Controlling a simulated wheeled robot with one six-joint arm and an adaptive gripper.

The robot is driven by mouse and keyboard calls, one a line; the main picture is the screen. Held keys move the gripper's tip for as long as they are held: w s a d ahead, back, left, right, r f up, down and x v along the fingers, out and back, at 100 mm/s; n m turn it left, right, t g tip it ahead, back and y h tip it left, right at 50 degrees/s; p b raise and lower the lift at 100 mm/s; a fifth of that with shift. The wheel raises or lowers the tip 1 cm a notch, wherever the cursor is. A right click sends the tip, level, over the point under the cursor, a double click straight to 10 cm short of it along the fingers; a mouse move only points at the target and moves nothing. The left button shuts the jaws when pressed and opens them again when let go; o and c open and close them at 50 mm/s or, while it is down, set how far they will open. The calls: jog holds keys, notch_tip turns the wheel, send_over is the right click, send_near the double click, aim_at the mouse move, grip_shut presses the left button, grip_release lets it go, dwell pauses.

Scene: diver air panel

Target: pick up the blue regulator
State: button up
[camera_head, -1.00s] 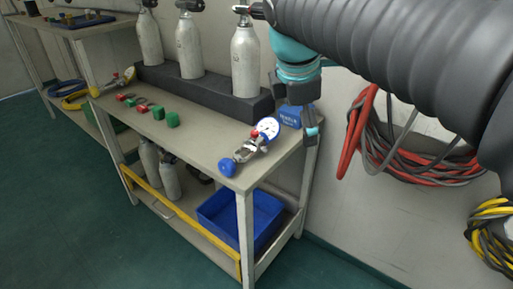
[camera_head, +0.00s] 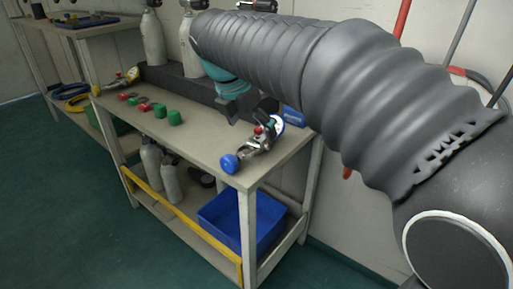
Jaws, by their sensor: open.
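The blue regulator lies near the front right corner of the bench top. Its blue knob (camera_head: 229,164) points toward the front edge, and its silver body (camera_head: 256,148) runs back to a white gauge that is partly covered. My gripper (camera_head: 250,117) is open, with its dark fingers just above and behind the regulator's body. One finger covers part of the gauge. I cannot tell whether the fingers touch it. My arm hides part of the bench's back.
A yellow regulator (camera_head: 127,78) lies at the bench's far left. Small green blocks (camera_head: 175,118) and red ones sit mid-bench. Grey cylinders (camera_head: 153,38) stand in a dark rack behind. A blue box (camera_head: 294,116) is behind the regulator. A blue bin (camera_head: 262,222) is on the lower shelf.

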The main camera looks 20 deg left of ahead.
aim_at(254, 138)
jog(key=shift+b+x, duration=0.9)
jog(key=shift+x, duration=1.95)
jog(key=shift+a, duration=0.2)
jog(key=shift+c, duration=0.3)
jog(key=c, duration=1.7)
jog(key=shift+w+r+p, duration=0.1)
jog(key=shift+r+p, duration=0.75)
jog(key=shift+r, duration=1.2)
jog(key=s+d+r, duration=0.1)
jog(key=d+r, duration=0.1)
jog(key=d, duration=0.1)
jog(key=s+d+r+p, duration=0.1)
jog(key=d+r, duration=0.1)
jog(key=d, duration=0.2)
jog(key=s+d+r, duration=0.2)
jog(key=d+r, duration=0.1)
jog(key=d, duration=0.1)
jog(key=shift+s, duration=0.1)
